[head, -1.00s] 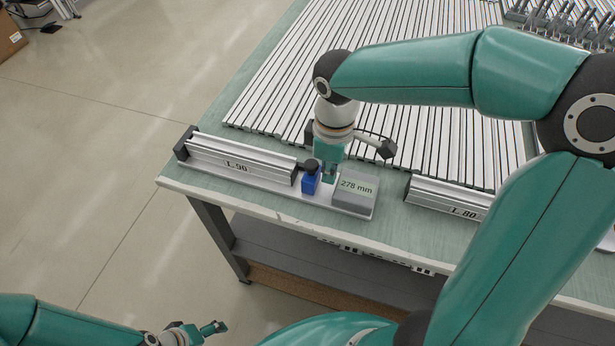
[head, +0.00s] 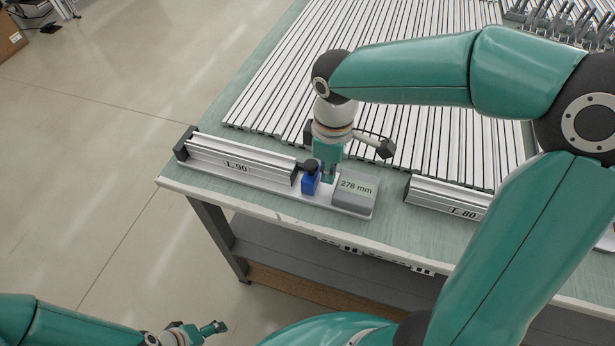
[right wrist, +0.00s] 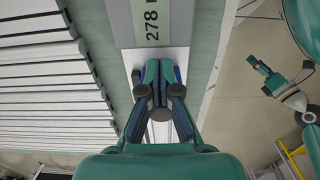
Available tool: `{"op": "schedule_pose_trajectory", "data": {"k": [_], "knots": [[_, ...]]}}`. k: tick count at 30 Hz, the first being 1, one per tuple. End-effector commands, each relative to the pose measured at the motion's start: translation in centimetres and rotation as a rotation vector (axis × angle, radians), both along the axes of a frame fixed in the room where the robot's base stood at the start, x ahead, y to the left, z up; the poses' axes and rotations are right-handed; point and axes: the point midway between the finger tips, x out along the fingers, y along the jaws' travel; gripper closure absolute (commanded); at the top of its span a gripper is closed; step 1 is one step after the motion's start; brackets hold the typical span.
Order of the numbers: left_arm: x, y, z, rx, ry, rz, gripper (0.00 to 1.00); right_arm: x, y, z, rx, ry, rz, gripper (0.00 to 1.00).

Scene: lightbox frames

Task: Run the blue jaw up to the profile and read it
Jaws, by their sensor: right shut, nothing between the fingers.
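The profile (head: 240,166), marked L 90, lies along the measuring rail (head: 270,192) near the table's left front edge. A dark end stop (head: 184,143) stands at its left end. The blue jaw (head: 310,184) stands at the profile's right end; I cannot tell whether they touch. The grey readout (head: 355,188) shows 278 mm; part of it shows in the right wrist view (right wrist: 151,22). My right gripper (head: 328,179) is shut and empty, pointing down at the jaw's right side. My left gripper (head: 214,328) is low at the front, away from the table; its opening is unclear.
Many long profiles (head: 330,70) lie side by side behind the rail. Another profile marked L 80 (head: 450,198) lies to the right of the readout. The table's front edge (head: 260,212) runs close in front of the rail.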

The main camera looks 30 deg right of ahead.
Motion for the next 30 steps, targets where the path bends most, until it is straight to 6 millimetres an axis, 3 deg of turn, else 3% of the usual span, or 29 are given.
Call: {"op": "schedule_pose_trajectory", "data": {"k": [30], "knots": [[0.0, 0.0, 0.7, 0.0, 0.0, 0.0, 0.3, 2.0, 1.7, 0.0, 0.001, -0.001, 0.002, 1.0]]}}
